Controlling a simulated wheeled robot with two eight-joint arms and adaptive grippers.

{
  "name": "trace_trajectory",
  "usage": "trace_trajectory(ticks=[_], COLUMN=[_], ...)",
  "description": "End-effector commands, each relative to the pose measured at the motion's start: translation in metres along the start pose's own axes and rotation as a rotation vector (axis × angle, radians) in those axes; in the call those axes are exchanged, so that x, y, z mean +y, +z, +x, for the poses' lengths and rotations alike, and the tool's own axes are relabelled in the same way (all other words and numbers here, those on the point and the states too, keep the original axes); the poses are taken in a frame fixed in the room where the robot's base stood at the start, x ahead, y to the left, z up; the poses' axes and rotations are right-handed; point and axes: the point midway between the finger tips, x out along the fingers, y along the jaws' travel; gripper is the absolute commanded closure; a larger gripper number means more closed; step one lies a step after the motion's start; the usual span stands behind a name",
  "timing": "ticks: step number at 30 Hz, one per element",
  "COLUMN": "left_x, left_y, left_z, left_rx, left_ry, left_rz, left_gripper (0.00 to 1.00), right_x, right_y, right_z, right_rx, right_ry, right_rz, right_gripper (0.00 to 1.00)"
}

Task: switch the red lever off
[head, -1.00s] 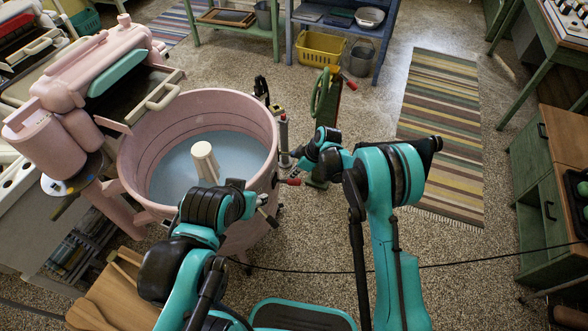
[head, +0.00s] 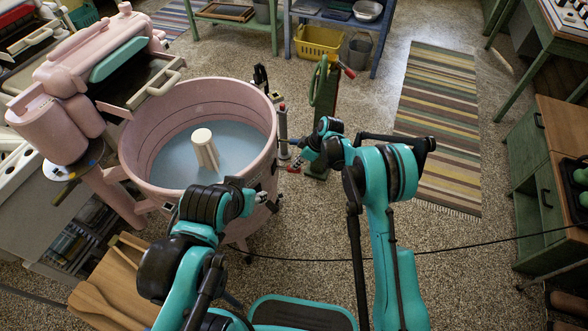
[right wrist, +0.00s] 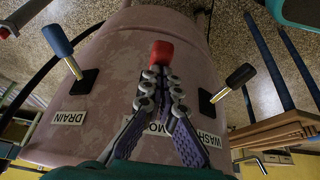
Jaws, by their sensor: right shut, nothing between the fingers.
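The red lever (right wrist: 162,54) stands on the side of the pink washer tub, between two dark-handled levers, in the right wrist view. My right gripper (right wrist: 160,75) is shut and empty, its fingertips at the lower end of the red handle. I cannot tell whether they touch it. The fingers partly cover the middle label. In the head view my right gripper (head: 297,153) is beside the right side of the pink tub (head: 265,130). My left gripper (head: 268,201) is low at the tub's front right, its fingers too small to read.
The blue-handled lever (right wrist: 58,42) is near the DRAIN label and the black-handled lever (right wrist: 240,76) near WASH. A green stand (head: 323,100) is behind my right gripper. A wooden board (head: 105,290) lies at lower left. A dark cable crosses the open floor.

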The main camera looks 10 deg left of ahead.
Motion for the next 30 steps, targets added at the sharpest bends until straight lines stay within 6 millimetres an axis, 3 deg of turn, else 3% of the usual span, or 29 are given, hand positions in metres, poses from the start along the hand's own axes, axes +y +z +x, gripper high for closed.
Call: trace_trajectory(ticks=[4, 15, 30], left_x=[0.000, 0.000, 0.000], left_y=[0.006, 0.014, 0.016], left_z=[0.008, 0.020, 0.022], left_rx=[0.000, 0.000, 0.000], left_ry=[0.000, 0.000, 0.000], left_rz=[0.000, 0.000, 0.000], left_gripper=[0.58, 0.58, 0.58], right_x=[0.009, 0.009, 0.009], right_y=[0.011, 0.030, 0.038], right_z=[0.010, 0.030, 0.043], right_rx=[-0.001, -0.001, -0.001], right_ry=[0.001, 0.000, 0.000], right_rz=[0.002, 0.000, 0.000], right_gripper=[1.00, 1.00, 1.00])
